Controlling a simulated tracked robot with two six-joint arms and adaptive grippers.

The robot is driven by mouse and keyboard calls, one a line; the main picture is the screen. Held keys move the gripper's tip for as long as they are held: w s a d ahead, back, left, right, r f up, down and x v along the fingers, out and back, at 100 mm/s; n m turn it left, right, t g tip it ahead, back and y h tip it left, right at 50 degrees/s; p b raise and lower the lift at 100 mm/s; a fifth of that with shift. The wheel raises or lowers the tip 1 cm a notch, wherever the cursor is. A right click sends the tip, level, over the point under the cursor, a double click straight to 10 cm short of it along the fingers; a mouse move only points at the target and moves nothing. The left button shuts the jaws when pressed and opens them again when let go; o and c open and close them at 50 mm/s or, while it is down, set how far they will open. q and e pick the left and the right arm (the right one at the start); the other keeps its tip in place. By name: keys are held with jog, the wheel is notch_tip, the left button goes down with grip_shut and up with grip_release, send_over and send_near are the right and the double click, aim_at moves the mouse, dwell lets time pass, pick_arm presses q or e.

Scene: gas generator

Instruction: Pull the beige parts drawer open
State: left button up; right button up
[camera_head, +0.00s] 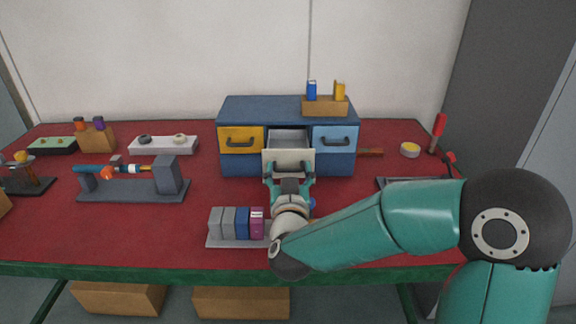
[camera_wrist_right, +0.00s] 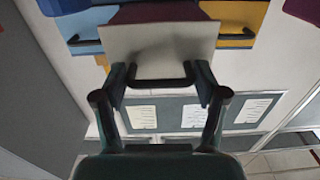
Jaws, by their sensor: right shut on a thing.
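The beige parts drawer (camera_head: 290,156) is the middle drawer of a blue cabinet (camera_head: 245,106) on the red workbench. It stands out from the cabinet, and its grey inside shows from above. My right gripper (camera_head: 289,174) is in front of the drawer. In the right wrist view the beige front (camera_wrist_right: 158,43) fills the upper middle, and my right gripper's fingers (camera_wrist_right: 160,80) are at the two ends of its dark handle (camera_wrist_right: 160,84), shut on it. My left gripper is out of view.
Yellow (camera_head: 240,135) and light blue (camera_head: 335,133) drawers flank it, closed. A wooden block (camera_head: 324,107) with blue and yellow items stands on the cabinet. A rack of small boxes (camera_head: 236,224) stands close left of my right gripper. The bench between the rack and cabinet is clear.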

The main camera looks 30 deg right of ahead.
jog(key=shift+s+d, duration=0.1)
jog(key=shift+s, duration=0.05)
jog(key=o, duration=1.5)
jog(key=shift+c, duration=0.2)
jog(key=shift+s+a, duration=0.4)
jog(key=v, duration=0.6)
jog(key=shift+s, duration=0.2)
jog(key=shift+a, duration=0.1)
